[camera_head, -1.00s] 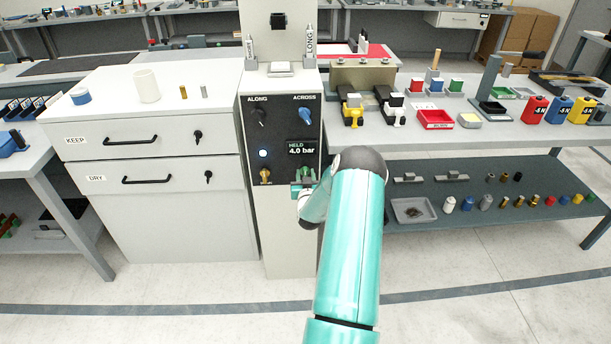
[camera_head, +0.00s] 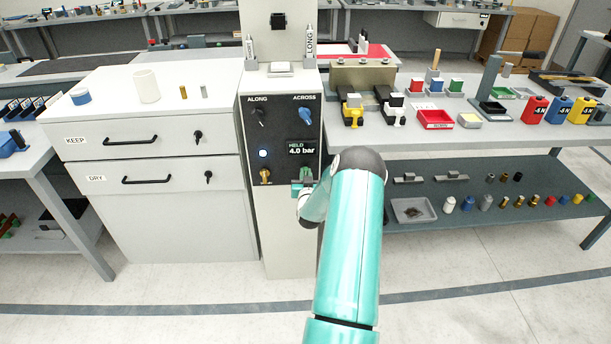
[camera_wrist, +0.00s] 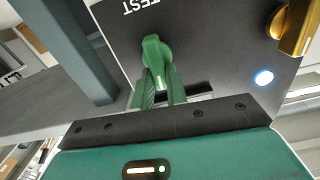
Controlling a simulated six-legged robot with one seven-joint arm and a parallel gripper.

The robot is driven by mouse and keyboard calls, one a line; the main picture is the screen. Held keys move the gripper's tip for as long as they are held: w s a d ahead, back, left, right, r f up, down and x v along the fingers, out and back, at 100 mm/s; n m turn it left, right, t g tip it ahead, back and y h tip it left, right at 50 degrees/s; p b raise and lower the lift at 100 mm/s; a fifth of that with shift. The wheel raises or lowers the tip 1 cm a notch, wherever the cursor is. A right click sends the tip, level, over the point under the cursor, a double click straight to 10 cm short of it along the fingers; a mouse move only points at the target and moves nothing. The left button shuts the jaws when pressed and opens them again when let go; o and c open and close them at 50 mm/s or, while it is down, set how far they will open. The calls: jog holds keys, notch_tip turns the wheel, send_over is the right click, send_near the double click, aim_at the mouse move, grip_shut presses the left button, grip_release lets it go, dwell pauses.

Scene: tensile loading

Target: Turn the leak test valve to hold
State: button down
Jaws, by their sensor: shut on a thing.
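The green leak test valve handle (camera_wrist: 156,55) sits on the dark panel in the wrist view, beside upside-down lettering that reads TEST. My gripper (camera_wrist: 160,84) is shut on the handle, with its two green fingers on either side of it. In the head view the green valve (camera_head: 306,173) shows low on the panel, partly hidden by my gripper (camera_head: 300,187) and arm. The display (camera_head: 301,149) above it reads HELD, 4.0 bar.
A brass valve (camera_head: 265,176) and a lit white-blue lamp (camera_head: 263,154) are just left of the green valve. The ALONG knob (camera_head: 259,117) and blue ACROSS knob (camera_head: 304,115) are above. A drawer cabinet (camera_head: 140,220) stands left; a bench (camera_head: 520,138) with a lower shelf stands right.

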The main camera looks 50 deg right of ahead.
jog(key=shift+s+d+f+m, duration=0.15)
jog(key=shift+s+f+m, duration=0.1)
jog(key=shift+m, duration=2.6)
jog(key=shift+s+d+f+m, duration=0.1)
jog(key=shift+f+m, duration=0.2)
jog(key=shift+m, duration=2.6)
jog(key=shift+s+d+f+m, duration=0.15)
jog(key=shift+s+f+m, duration=0.1)
jog(key=shift+m, duration=2.6)
jog(key=c, duration=1.4)
grip_release()
jog(key=shift+w, duration=0.1)
jog(key=v, duration=1.4)
jog(key=shift+d, duration=0.1)
